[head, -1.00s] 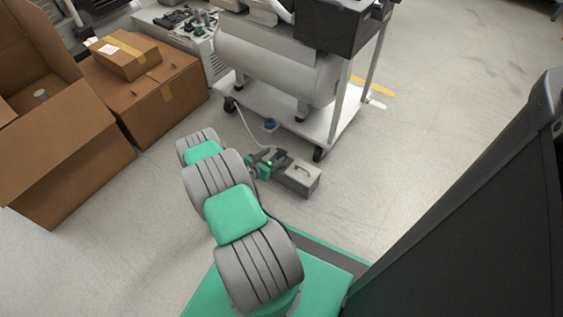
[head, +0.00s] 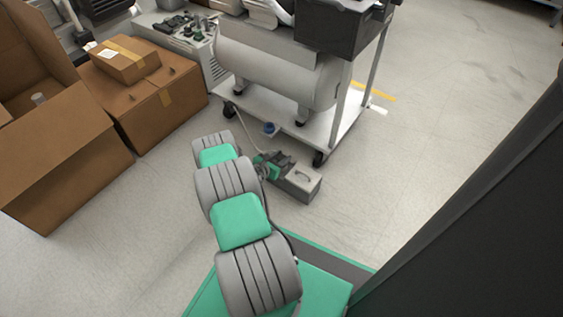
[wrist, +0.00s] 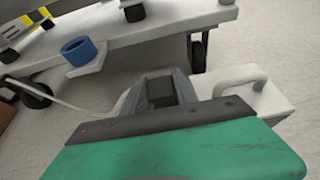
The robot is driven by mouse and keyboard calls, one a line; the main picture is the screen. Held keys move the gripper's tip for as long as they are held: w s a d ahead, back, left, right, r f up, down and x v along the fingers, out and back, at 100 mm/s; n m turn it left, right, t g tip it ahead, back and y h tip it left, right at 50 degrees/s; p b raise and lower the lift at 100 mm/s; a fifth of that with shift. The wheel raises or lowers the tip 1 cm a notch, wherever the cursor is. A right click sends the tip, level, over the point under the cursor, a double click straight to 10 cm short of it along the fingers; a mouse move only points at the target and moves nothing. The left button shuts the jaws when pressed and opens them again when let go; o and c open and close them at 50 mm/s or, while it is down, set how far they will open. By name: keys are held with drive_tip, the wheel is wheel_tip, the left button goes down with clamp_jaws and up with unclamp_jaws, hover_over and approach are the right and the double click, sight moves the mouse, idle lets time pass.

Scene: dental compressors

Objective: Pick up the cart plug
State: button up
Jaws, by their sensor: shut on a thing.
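My gripper (wrist: 165,92) shows at the lower middle of the wrist view, its grey fingers beyond the green and dark wrist housing. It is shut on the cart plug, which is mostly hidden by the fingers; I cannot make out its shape. A pale cord (wrist: 62,99) runs from the left to the gripper. In the head view my gripper (head: 275,164) is low beside the cart, partly hidden by my arm. The white wheeled cart (head: 330,132) carries a large pale tank. A blue ring-shaped holder (wrist: 80,50) sits on a small tab at the cart's edge, apart from my gripper.
A grey box with a handle (head: 299,182) stands on the floor right beside my gripper; it also shows in the wrist view (wrist: 262,90). Cardboard boxes (head: 150,105) stand at the left. A dark panel (head: 490,220) fills the right. Floor beyond the cart's right side is clear.

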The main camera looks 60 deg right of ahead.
clamp_jaws()
drive_tip(key=shift+r, duration=0.1)
